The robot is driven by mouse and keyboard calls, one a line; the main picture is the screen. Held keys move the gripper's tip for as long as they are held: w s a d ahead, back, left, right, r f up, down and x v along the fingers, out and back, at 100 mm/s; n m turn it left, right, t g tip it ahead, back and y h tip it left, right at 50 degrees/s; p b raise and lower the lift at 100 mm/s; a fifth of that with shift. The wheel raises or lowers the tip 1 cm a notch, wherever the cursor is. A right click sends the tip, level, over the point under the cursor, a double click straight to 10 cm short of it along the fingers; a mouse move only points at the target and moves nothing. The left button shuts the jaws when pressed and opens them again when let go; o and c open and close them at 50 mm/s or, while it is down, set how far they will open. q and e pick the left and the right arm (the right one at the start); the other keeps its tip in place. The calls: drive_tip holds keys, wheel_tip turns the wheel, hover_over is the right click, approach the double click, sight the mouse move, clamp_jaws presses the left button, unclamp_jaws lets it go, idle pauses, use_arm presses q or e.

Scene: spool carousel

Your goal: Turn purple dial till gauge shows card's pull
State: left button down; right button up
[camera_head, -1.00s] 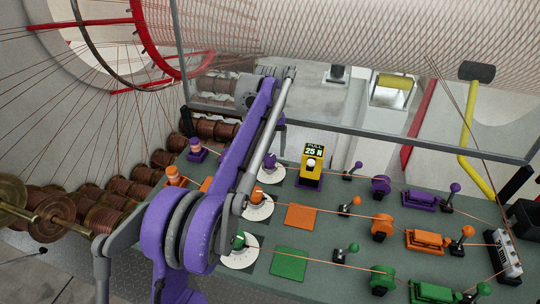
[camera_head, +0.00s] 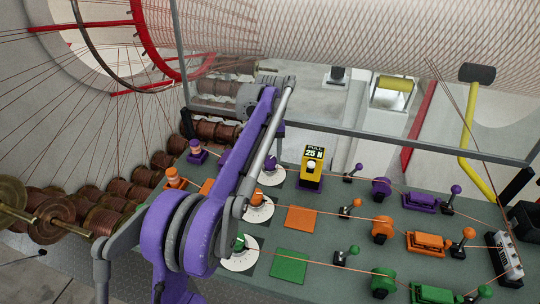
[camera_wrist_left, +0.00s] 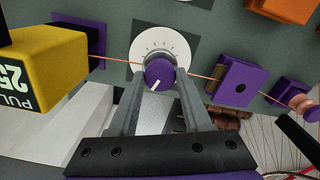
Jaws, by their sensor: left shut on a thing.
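The purple dial (camera_wrist_left: 160,73) sits on a white round scale plate (camera_wrist_left: 178,47) in the left wrist view, its white mark toward the lower left. My left gripper (camera_wrist_left: 161,80) has its two grey fingers closed on either side of the dial. My right gripper is not in view.
The orange dial (camera_head: 271,162) and green dial (camera_head: 239,242) lie close to my arm. Purple, orange and green levers, wheels and thin wires cross the green bench (camera_head: 340,215). A grey rail (camera_head: 360,129) runs behind it. Copper spools (camera_head: 103,219) stand at left.

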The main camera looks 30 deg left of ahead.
sight(270, 159)
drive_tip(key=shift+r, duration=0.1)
use_arm(q)
drive_tip(key=m+p, duration=0.1)
drive_tip(key=m, duration=0.2)
drive_tip(key=shift+r+m, duration=0.1)
drive_tip(key=shift+m, duration=0.2)
drive_tip(key=shift+m+p, duration=0.3)
drive_tip(key=shift+m, duration=1.7)
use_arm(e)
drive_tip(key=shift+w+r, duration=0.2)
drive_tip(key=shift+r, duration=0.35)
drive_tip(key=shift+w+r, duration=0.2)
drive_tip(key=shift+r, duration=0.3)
use_arm(q)
drive_tip(key=shift+c, duration=1.7)
unclamp_jaws()
wheel_tip(270, 159, up, 11)
drive_tip(key=p, duration=0.1)
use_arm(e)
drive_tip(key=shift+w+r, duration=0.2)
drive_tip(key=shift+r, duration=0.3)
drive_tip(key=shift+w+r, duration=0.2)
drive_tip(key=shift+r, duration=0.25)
